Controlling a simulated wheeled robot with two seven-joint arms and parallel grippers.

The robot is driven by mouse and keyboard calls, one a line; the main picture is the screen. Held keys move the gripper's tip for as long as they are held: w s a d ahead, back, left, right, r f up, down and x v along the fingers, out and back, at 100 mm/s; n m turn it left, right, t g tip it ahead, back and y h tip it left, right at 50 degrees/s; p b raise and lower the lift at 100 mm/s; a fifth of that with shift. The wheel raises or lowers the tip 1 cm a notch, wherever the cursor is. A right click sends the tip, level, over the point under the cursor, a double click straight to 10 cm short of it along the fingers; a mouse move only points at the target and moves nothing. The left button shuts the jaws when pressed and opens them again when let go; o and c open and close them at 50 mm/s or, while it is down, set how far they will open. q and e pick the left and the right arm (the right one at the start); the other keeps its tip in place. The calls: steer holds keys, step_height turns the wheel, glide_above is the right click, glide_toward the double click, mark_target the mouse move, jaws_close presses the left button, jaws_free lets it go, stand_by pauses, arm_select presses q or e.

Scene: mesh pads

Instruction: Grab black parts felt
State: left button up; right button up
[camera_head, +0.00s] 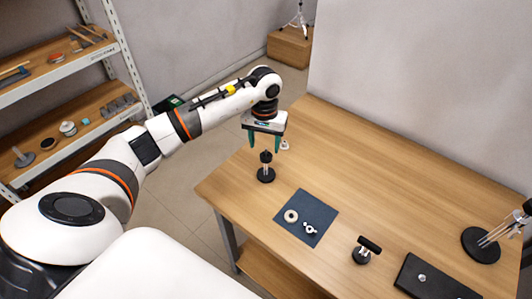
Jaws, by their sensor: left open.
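A dark felt mat (316,207) lies flat on the wooden table, left of its middle. A pale ring (291,216) and a small white part (310,229) lie on it. My left gripper (264,146) is open, with green fingers pointing down. It is behind and to the left of the mat, over or near a small black stand (266,174) with a round base. The stand's top shows just below the fingers; I cannot tell the gap. My right gripper is not in view.
A black T-shaped tool (365,250) stands right of the mat, near a dark tray (434,281). A round-based rod holder (481,246) stands at the far right. A small white piece (285,145) is behind the gripper. The table's back middle (390,170) is clear.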

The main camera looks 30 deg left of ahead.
mark_target(266, 150)
arm_select(q)
steer(key=shift+w+d+f+p, duration=0.15)
steer(key=shift+f+p, duration=0.45)
steer(key=shift+f, duration=1.2)
steer(key=c, duration=1)
steer(key=shift+c, duration=0.2)
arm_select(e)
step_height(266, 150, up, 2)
arm_select(q)
steer(key=shift+r, duration=0.15)
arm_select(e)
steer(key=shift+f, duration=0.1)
